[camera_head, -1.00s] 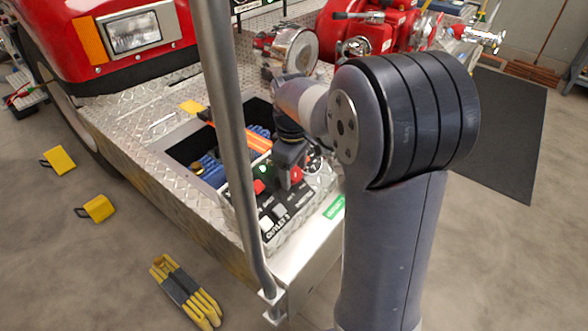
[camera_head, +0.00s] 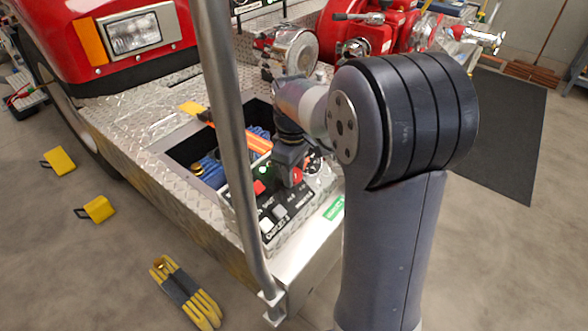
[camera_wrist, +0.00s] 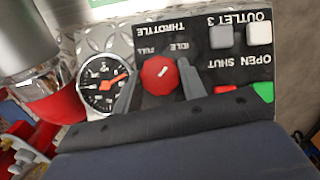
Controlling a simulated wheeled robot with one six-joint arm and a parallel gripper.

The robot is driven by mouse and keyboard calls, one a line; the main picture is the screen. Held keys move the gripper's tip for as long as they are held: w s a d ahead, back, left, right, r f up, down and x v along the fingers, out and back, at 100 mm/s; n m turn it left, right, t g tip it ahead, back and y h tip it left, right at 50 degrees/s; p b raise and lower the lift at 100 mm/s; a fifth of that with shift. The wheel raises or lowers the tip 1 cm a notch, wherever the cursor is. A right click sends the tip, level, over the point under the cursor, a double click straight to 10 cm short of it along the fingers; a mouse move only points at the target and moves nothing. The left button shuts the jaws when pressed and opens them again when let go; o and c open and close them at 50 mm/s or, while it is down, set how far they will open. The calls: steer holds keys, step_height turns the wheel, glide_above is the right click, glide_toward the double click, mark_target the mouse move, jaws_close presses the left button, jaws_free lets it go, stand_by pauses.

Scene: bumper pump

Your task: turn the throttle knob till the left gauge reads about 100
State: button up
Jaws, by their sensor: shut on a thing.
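The red round throttle knob (camera_wrist: 158,74) sits on the black control panel and shows upside down in the wrist view. Its white mark slants between the FULL and IDLE labels, nearer IDLE. My gripper (camera_wrist: 157,82) is shut on the knob, one dark finger on each side. In the head view my gripper (camera_head: 288,160) reaches down to the panel, with the red knob (camera_head: 297,175) partly showing beside it.
Outlet 3 buttons, grey (camera_wrist: 222,36) and white (camera_wrist: 259,33), and red and green buttons (camera_wrist: 263,92) lie close by on the panel. A grey upright rail (camera_head: 232,130) stands left of my arm. An open recess with blue hose (camera_head: 212,165) lies beside the panel.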

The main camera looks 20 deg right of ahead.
steer(key=shift+r+p, duration=0.15)
steer(key=shift+p, duration=0.25)
steer(key=shift+d+r+m+g+y+p, duration=0.15)
steer(key=shift+m+g+y+p, duration=0.25)
steer(key=shift+m+p, duration=0.7)
steer(key=m+y+p, duration=0.1)
steer(key=m, duration=0.1)
steer(key=m+y+p, duration=0.1)
steer(key=m+p, duration=0.1)
steer(key=shift+w+d+f+m+g+y, duration=0.1)
steer(key=shift+d+f+m+g+y, duration=0.1)
steer(key=shift+m+g+y, duration=0.15)
steer(key=m+y, duration=0.1)
steer(key=m, duration=0.1)
steer(key=m+y+p, duration=0.1)
steer(key=m+y, duration=0.1)
steer(key=m, duration=0.1)
steer(key=shift+d+f, duration=0.15)
steer(key=shift+f, duration=0.05)
steer(key=shift+d+m+t+y, duration=0.1)
steer(key=shift+m+t+y, duration=0.4)
steer(key=shift+m, duration=0.55)
steer(key=shift+m+t+y, duration=0.35)
steer(key=shift+m+y, duration=0.1)
steer(key=shift+m, duration=0.55)
steer(key=o, duration=1)
steer(key=shift+f, duration=0.1)
